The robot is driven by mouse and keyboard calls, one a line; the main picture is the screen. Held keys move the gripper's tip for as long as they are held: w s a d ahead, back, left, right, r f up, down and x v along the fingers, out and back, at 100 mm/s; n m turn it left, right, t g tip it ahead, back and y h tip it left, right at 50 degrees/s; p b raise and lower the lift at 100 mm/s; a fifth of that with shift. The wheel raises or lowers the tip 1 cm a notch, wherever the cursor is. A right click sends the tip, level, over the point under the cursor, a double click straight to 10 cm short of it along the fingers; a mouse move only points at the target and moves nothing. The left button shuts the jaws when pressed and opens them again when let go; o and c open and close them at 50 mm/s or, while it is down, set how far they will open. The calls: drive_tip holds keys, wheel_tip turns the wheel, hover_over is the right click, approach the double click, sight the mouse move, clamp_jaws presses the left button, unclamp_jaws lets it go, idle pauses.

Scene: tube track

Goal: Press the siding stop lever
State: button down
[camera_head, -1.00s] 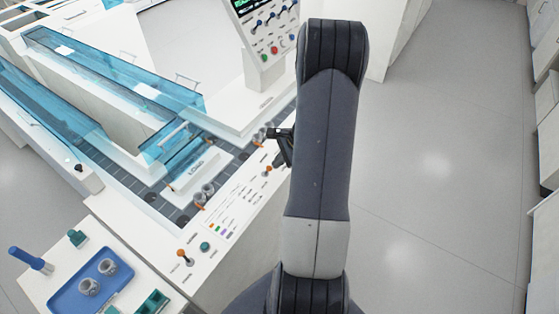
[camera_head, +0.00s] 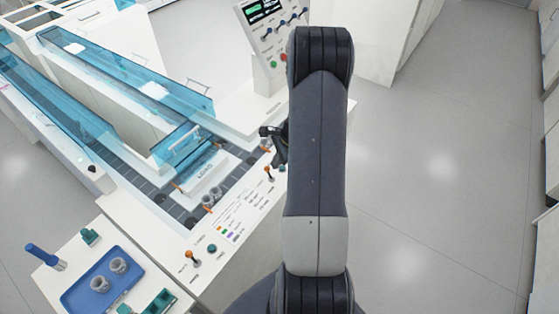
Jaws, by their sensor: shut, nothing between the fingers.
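Two levers with orange knobs stand on the white front panel of the track: one lever at the near end (camera_head: 189,257) and one lever farther along (camera_head: 269,173). Their labels are too small to read, so I cannot tell which is the siding stop lever. My gripper (camera_head: 266,132) is shut and empty, partly hidden by my arm. It shows above and beyond the farther lever in the picture, apart from its knob. Part of the panel behind my arm is hidden.
Blue clear covers (camera_head: 125,75) run over the track at left. A control console (camera_head: 275,30) with a screen and buttons stands at the back. A blue tray (camera_head: 78,298) with grey round pieces lies at the lower left. The floor at right is clear.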

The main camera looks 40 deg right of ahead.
drive_tip(key=shift+r+p, duration=0.55)
drive_tip(key=shift+r, duration=0.3)
drive_tip(key=shift+d, duration=0.1)
